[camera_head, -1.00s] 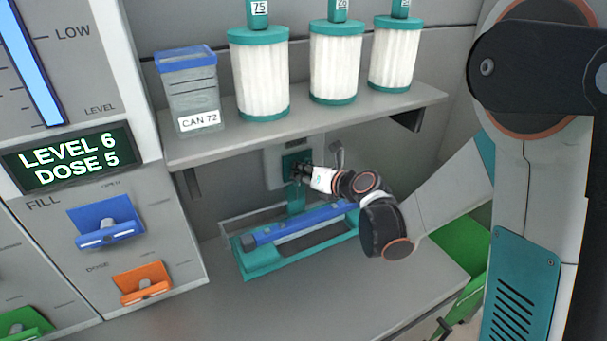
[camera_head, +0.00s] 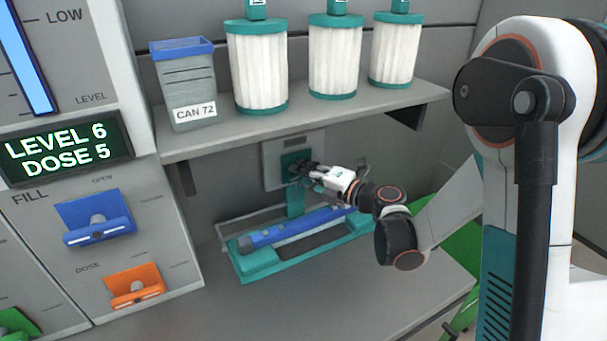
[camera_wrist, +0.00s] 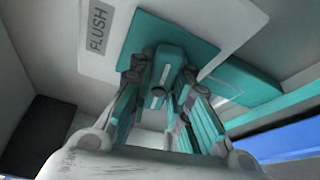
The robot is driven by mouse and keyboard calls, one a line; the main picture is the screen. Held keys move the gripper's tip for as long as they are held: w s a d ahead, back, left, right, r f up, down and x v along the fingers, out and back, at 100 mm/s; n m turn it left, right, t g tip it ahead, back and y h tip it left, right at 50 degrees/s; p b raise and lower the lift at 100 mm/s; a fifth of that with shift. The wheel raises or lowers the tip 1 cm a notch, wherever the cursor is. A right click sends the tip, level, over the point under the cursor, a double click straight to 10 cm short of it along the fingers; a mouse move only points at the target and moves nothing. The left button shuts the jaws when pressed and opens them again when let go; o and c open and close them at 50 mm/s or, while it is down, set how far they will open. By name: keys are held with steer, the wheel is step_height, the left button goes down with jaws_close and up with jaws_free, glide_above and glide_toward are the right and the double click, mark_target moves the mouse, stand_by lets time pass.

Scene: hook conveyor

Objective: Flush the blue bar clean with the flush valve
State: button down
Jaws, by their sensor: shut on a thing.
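The blue bar (camera_head: 300,226) lies in a teal tray (camera_head: 258,268) below the shelf; part of it also shows at the right of the wrist view (camera_wrist: 285,142). A grey streak or sheen shows near its left end; I cannot tell whether it is residue. The flush valve (camera_wrist: 166,68) is a teal handle on a teal plate beside a label reading FLUSH. My gripper (camera_wrist: 160,95) is shut on the valve handle, with its fingers on both sides. In the head view my gripper (camera_head: 308,171) is at the wall panel (camera_head: 283,152), above the tray, and hides most of the handle.
A shelf (camera_head: 300,122) above holds a can labelled CAN 72 (camera_head: 188,88) and white filter cartridges (camera_head: 258,68). At left a panel shows LEVEL 6, DOSE 5 (camera_head: 68,152), with blue (camera_head: 98,222) and orange (camera_head: 135,290) levers. A green thing (camera_head: 455,245) stands right of the counter.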

steer(key=shift+f+m+t+y, duration=0.1)
steer(key=shift+m+t+y, duration=0.2)
steer(key=shift+m, duration=0.6)
steer(key=c, duration=1.5)
jaws_free()
steer(key=shift+s+d, duration=0.1)
steer(key=v, duration=1.1)
steer(key=shift+s+d, duration=0.25)
